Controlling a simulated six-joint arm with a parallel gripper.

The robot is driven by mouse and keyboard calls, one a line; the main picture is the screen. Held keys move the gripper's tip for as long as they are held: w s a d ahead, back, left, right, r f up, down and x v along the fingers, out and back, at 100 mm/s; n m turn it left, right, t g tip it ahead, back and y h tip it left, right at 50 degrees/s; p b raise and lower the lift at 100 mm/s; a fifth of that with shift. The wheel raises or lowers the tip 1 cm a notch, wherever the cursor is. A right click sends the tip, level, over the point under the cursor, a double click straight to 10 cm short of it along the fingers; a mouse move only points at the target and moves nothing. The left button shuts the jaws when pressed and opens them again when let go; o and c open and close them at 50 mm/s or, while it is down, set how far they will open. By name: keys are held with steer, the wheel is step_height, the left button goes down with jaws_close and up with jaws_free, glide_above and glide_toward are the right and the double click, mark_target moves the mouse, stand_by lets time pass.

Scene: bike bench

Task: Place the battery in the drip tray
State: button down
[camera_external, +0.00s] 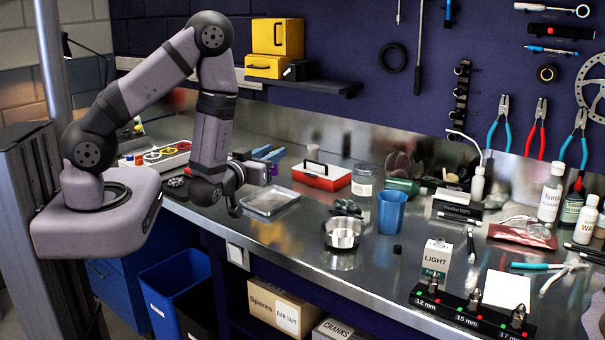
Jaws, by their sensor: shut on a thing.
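The drip tray (270,201) is a shallow, rectangular silver tray on the metal bench, left of the middle. It looks empty, though its left end is partly covered by my arm. My gripper (236,210) is small and dark here, pointing down just left of the tray's near left edge. It is shut on a dark thing that I take to be the battery. The battery's outline blends with the fingers and is mostly hidden. I cannot tell the height of the gripper above the bench.
A red-and-white box (321,176) stands behind the tray. A metal bowl (343,233) and a blue cup (391,212) stand to the right. The bench's front edge runs close to the tray.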

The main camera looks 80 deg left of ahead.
mark_target(270, 202)
steer(key=shift+s+a+r, duration=0.15)
steer(key=shift+r, duration=0.05)
step_height(270, 202, down, 6)
steer(key=b, duration=0.4)
steer(key=shift+r, duration=0.2)
steer(key=shift+f+p, duration=0.25)
steer(key=shift+p, duration=0.1)
steer(key=shift+f, duration=0.15)
steer(key=shift+f, duration=1.8)
